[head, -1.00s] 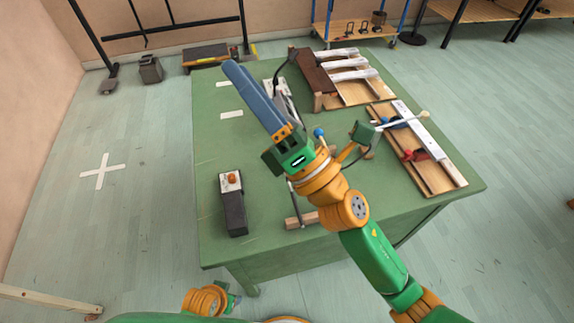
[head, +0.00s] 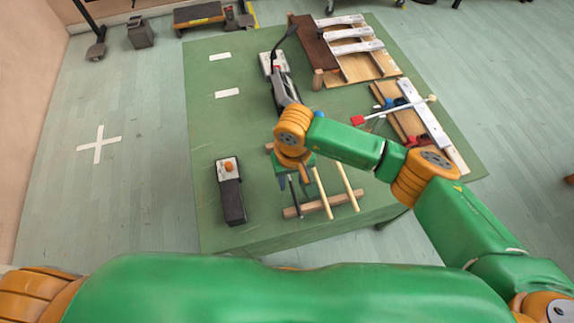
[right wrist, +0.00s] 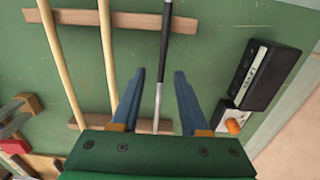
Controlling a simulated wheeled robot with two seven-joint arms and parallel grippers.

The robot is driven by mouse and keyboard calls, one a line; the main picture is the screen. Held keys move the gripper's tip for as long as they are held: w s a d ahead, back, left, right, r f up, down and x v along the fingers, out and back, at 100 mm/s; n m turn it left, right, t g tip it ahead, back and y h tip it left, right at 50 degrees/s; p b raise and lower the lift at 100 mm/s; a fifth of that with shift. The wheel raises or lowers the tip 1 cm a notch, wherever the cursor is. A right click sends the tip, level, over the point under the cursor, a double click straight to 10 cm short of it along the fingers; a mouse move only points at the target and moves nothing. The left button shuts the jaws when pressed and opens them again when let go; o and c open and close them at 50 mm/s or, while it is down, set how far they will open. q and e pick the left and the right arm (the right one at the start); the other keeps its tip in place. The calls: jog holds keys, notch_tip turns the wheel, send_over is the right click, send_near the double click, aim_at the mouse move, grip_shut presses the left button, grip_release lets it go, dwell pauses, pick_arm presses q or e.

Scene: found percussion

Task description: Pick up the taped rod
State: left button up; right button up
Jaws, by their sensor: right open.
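The taped rod (right wrist: 165,35) is thin, black on one part and silver on the other. It lies across two wooden strips (right wrist: 136,20), beside two pale wooden sticks (right wrist: 108,50). My right gripper (right wrist: 160,75) is open above it; in the right wrist view the rod runs between the two blue fingers, apart from both. In the head view the right gripper (head: 292,182) points down over the rod rack, and part of the dark rod (head: 294,203) shows below it, left of the sticks (head: 322,192). The left gripper is not in view.
A black box with an orange knob (head: 231,195) stands left of the rack on the green table (head: 210,130). A grey and black device (head: 280,75) stands behind my arm. Wooden boards with metal bars (head: 350,48) are at the back right. The table's left side is mostly clear.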

grip_shut()
dwell(1.4)
